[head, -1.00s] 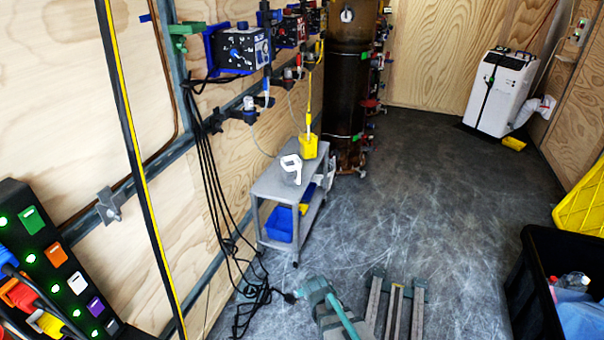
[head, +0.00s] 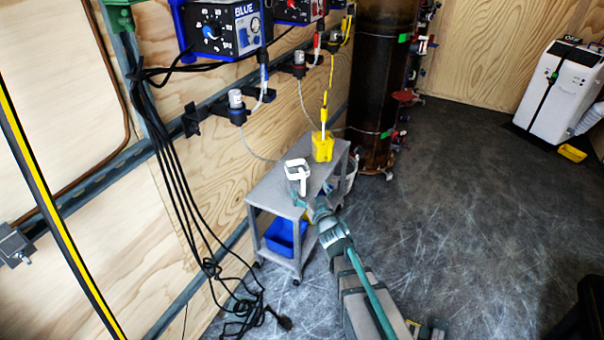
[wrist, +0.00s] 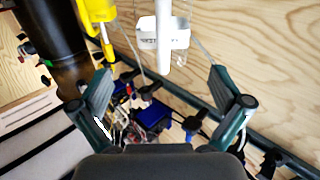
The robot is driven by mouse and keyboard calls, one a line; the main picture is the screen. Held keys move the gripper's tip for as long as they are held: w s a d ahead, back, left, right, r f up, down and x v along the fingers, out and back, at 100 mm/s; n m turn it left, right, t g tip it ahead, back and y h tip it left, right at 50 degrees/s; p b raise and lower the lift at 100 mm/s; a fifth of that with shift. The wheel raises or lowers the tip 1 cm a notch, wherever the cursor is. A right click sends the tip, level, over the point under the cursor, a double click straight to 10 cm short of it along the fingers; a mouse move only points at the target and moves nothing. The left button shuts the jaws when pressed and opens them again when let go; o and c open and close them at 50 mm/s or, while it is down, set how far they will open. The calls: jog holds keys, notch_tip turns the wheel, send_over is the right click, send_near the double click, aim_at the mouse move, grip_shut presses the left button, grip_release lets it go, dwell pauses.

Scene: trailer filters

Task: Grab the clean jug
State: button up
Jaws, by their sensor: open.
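The clean jug (head: 297,178) stands on top of the grey cart. It has a white lid and handle, and its body looks clear or grey. My gripper (head: 308,204) is at the cart's near right edge, close to the jug, on its handle side. In the wrist view, my gripper's (wrist: 160,74) two fingers are spread wide with nothing between them. The jug's white handle and lid (wrist: 163,36) show beyond the fingertips, roughly centred between them. I cannot tell the exact gap between fingers and handle.
A yellow jug (head: 322,147) with a yellow tube stands behind on the cart (head: 268,190). A dark column (head: 375,80) rises behind it. Black cables (head: 185,190) hang along the wooden wall at left. A blue bin (head: 283,236) sits on the lower shelf.

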aim_at(304, 181)
jog(key=x, duration=0.4)
jog(key=shift+w+a+b, duration=0.25)
jog(key=shift+w+b, duration=0.1)
jog(key=shift+b, duration=0.05)
jog(key=shift+r+b+x, duration=0.2)
jog(key=shift+b+x, duration=0.25)
jog(key=shift+x, duration=1)
jog(key=shift+r+b+x, duration=0.15)
jog(key=shift+b+x, duration=0.25)
jog(key=shift+x, duration=1.1)
jog(key=shift+s+a, duration=0.1)
jog(key=c, duration=1.1)
